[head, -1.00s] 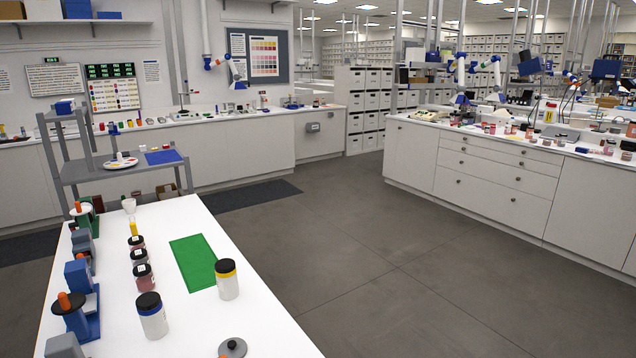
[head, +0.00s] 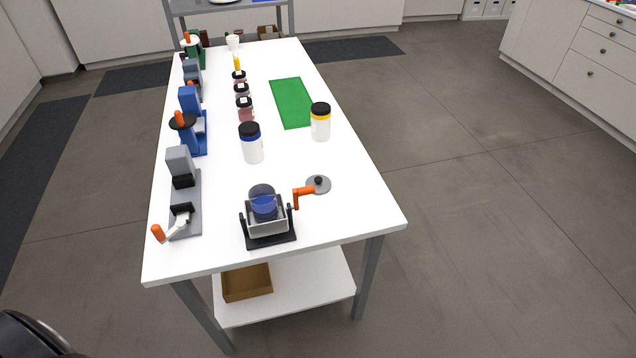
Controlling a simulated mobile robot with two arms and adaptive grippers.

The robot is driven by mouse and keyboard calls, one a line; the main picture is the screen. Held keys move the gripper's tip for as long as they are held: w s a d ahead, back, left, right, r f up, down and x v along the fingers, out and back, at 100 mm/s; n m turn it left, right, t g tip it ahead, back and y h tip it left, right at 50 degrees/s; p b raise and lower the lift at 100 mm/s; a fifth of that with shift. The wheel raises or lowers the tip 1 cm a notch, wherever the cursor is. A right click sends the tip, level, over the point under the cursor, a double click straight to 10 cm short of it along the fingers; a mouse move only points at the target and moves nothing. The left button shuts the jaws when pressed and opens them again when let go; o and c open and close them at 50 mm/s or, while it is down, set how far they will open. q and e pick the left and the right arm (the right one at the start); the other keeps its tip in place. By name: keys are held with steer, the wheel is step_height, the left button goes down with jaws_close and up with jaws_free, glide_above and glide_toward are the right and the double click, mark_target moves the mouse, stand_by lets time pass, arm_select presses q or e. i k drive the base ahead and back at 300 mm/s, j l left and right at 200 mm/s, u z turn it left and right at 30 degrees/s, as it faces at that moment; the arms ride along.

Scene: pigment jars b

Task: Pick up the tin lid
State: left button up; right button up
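The tin lid appears to be the small round grey disc (head: 318,184) with a dark knob on top. It lies flat on the white table (head: 350,215) toward the near right, beside the orange crank handle of a small device. Neither of my grippers shows in the head view. A dark curved shape at the bottom left corner may be part of my own body.
The cranked device (head: 267,218) holds a blue-banded tin close left of the disc. White jars with a blue band (head: 252,146) and a yellow band (head: 320,124) stand farther back. A green mat (head: 291,103) lies behind. Tools line the left edge, including a grey press (head: 182,190).

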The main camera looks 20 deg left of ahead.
mark_target(322, 184)
steer(key=i+u, duration=0.1)
steer(key=u, duration=0.3)
steer(key=i+u, duration=0.15)
steer(key=u, duration=0.2)
steer(key=i+l+u, duration=0.1)
steer(key=u, duration=0.3)
